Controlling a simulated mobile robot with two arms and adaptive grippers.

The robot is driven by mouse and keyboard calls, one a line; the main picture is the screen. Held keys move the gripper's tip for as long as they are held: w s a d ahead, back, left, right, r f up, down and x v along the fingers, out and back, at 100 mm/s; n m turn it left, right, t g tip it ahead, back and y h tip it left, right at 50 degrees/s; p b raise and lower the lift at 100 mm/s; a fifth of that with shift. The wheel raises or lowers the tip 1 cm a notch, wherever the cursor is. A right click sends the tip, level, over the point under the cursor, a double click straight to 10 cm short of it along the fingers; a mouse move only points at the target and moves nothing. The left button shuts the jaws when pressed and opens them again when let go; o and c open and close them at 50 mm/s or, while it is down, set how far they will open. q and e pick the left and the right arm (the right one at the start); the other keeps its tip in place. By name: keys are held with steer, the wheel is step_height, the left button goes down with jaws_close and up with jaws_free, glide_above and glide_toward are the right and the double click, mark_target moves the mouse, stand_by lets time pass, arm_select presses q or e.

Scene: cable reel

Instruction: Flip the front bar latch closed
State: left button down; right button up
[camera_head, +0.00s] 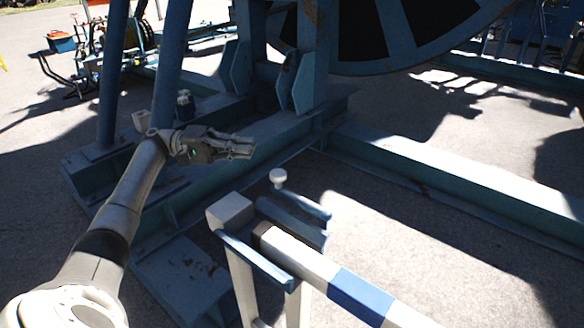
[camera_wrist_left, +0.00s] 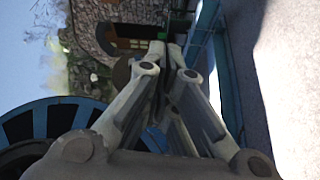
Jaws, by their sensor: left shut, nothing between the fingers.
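The front bar (camera_head: 360,296), striped white and blue with a dark end, lies in a blue bracket on a post (camera_head: 245,285) at the lower middle of the head view. A blue latch piece (camera_head: 300,205) with a round white knob (camera_head: 277,178) stands beside the bar's end, on its far side; its exact angle is hard to tell. My left gripper (camera_head: 248,150) is shut and empty, above and to the left of the knob and apart from it. Its closed fingers also show in the left wrist view (camera_wrist_left: 168,52), where no latch can be made out. My right gripper is out of view.
The large blue reel stand's base beam (camera_head: 230,150) runs behind the gripper. Another blue beam (camera_head: 440,180) extends right, and the reel wheel (camera_head: 400,40) is at the top. Open asphalt (camera_head: 430,260) lies right of the bar. A stone building (camera_wrist_left: 115,35) shows in the wrist view.

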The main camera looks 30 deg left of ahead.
arm_select(q)
steer(key=shift+s+r, duration=0.1)
steer(key=shift+r, duration=0.1)
steer(key=shift+d, duration=0.1)
steer(key=d+p, duration=0.1)
steer(key=d, duration=0.8)
steer(key=shift+d, duration=0.15)
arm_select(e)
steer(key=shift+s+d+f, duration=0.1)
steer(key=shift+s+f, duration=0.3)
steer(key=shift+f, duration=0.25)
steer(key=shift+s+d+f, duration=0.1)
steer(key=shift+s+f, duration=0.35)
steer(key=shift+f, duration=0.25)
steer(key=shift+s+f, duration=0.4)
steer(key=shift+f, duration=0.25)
arm_select(q)
steer(key=shift+f, duration=0.1)
